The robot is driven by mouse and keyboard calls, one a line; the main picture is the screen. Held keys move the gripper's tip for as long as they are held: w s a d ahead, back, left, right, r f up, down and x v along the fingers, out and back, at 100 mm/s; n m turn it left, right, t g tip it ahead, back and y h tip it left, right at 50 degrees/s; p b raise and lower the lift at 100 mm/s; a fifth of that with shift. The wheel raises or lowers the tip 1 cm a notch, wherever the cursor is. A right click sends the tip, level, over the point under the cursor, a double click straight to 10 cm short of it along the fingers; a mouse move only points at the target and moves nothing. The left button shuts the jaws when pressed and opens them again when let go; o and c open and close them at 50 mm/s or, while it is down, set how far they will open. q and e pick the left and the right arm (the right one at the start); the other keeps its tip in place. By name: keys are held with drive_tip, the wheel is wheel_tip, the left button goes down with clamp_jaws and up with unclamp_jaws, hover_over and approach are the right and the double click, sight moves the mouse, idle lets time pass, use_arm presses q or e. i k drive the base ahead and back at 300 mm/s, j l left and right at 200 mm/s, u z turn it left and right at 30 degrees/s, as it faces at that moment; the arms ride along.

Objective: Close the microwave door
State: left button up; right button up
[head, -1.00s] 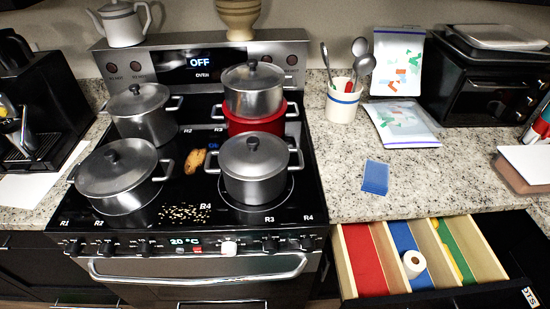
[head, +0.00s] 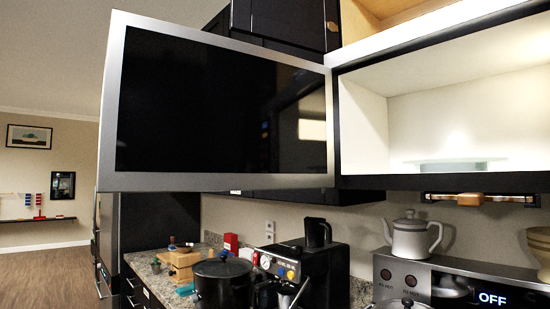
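The microwave door (head: 215,108) stands wide open in the head view. It has a silver frame and a dark glass panel, and it swings out to the left from the microwave's left edge. The microwave's white, lit inside (head: 450,125) shows at the upper right, with a pale glass plate low in it. The microwave is mounted above the stove. Neither of my grippers is in view.
Below are a teapot (head: 411,236) on the stove's back panel, a coffee machine (head: 300,268) and a dark lidded pot (head: 222,280) on the counter. Dark cabinets (head: 285,20) hang behind the door. Open floor (head: 45,280) lies at the left.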

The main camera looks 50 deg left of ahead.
sight(184, 109)
drive_tip(key=k+j, duration=0.1)
drive_tip(key=j, duration=0.4)
drive_tip(key=j+z, duration=0.1)
drive_tip(key=j, duration=0.35)
drive_tip(key=k+j, duration=0.15)
drive_tip(key=j, duration=0.35)
drive_tip(key=k+j+z, duration=0.1)
drive_tip(key=j, duration=0.4)
